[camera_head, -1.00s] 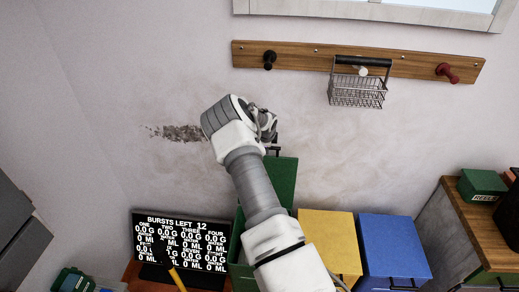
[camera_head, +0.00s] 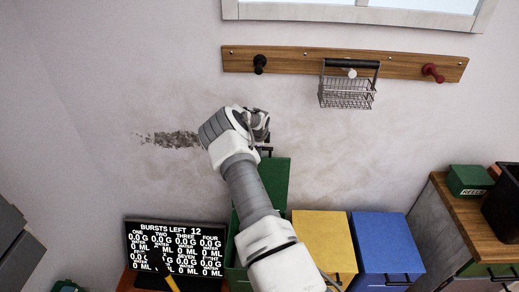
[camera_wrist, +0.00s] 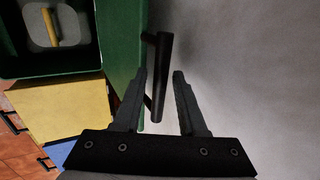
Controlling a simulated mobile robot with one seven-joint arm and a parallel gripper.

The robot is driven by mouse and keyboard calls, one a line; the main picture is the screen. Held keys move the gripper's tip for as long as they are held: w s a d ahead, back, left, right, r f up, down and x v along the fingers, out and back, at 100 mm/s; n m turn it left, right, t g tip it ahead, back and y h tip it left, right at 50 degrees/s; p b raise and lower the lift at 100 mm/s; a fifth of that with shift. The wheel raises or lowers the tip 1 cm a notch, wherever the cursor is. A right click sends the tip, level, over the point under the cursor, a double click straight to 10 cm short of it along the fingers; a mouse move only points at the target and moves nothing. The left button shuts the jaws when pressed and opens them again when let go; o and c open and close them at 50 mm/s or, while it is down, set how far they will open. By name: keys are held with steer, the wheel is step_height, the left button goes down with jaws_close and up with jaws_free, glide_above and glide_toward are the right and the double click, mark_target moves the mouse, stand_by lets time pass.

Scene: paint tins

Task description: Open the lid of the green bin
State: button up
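The green bin (camera_head: 235,262) stands in the row below the wall, left of the yellow bin, partly hidden by my arm. Its lid (camera_head: 277,182) stands raised, about upright near the wall. In the wrist view the lid (camera_wrist: 122,45) shows edge-on beside the open bin (camera_wrist: 70,62). A black bar handle (camera_wrist: 160,78) sticks out from the lid. My gripper (camera_wrist: 160,73) is open; the handle appears between its fingers in the picture, with no clear grip. In the head view my gripper (camera_head: 267,143) is near the lid's top, partly hidden by my wrist.
A yellow bin (camera_head: 322,240) and a blue bin (camera_head: 387,240), both shut, stand to the right. A display (camera_head: 175,245) is at left. A wooden counter (camera_head: 455,215) is at right. A wire basket (camera_head: 346,94) hangs above. A yellow-handled item (camera_wrist: 53,27) shows inside the green bin.

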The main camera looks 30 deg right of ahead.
steer(key=shift+o, duration=0.3)
steer(key=b+v, duration=0.1)
steer(key=v, duration=1.6)
steer(key=shift+s+b, duration=0.2)
steer(key=shift+b, duration=0.2)
steer(key=shift+a+r, duration=0.15)
